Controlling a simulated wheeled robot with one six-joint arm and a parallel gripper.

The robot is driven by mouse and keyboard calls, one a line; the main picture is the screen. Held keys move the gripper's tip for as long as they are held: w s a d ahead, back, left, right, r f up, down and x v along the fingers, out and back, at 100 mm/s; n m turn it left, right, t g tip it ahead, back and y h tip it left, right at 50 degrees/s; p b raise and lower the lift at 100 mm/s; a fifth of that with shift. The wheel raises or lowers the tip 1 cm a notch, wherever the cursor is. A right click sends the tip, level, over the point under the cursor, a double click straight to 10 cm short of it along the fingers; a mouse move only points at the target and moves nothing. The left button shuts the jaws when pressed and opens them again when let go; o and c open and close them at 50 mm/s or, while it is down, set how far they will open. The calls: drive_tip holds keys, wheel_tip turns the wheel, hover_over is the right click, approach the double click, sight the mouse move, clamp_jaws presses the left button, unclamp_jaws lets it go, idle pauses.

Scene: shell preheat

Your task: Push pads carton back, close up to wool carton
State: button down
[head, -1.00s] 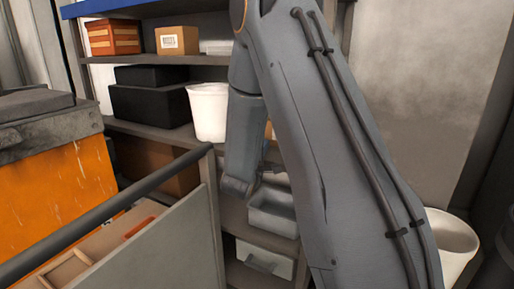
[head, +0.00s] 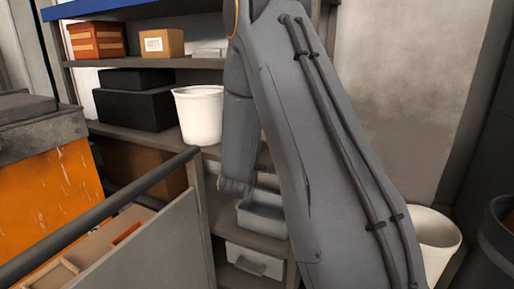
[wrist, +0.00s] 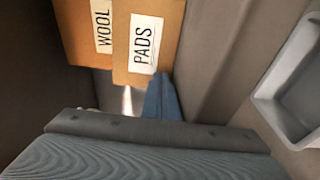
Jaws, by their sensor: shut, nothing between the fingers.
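In the wrist view the pads carton (wrist: 120,60) is tan with a white "PADS" label and stands at the top centre. The wool carton (wrist: 75,32), also tan with a white "WOOL" label, is directly to its left; the pads carton's near end reaches lower in the picture. My gripper (wrist: 160,84) is shut and empty, its blue fingers at the lower right corner of the pads carton. I cannot tell whether they touch it. In the head view my arm reaches down to the lower shelves and hides the fingers; neither carton can be made out there.
A grey bin (wrist: 292,95) lies right of the gripper in the wrist view. In the head view a white bucket (head: 199,115) and black boxes (head: 133,108) stand on the shelf above. A railed panel (head: 165,245) and an orange container (head: 50,195) stand at left.

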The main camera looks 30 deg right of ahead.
drive_tip(key=shift+a, duration=0.15)
drive_tip(key=shift+a, duration=0.35)
drive_tip(key=a+p, duration=0.1)
drive_tip(key=a, duration=0.2)
drive_tip(key=b+v, duration=0.2)
drive_tip(key=v, duration=0.8)
drive_tip(key=s+a+f+m+g+y, duration=0.4)
drive_tip(key=a+f+y, duration=0.5)
drive_tip(key=a+y, duration=0.15)
drive_tip(key=s+a+f+m+g+y, duration=0.1)
drive_tip(key=s+m+g, duration=0.4)
drive_tip(key=s, duration=1.6)
drive_tip(key=f+g, duration=0.1)
drive_tip(key=g, duration=0.2)
drive_tip(key=shift+s+f+g, duration=0.15)
drive_tip(key=shift+s+g, duration=0.05)
drive_tip(key=shift+g, duration=0.2)
drive_tip(key=shift+y, duration=0.25)
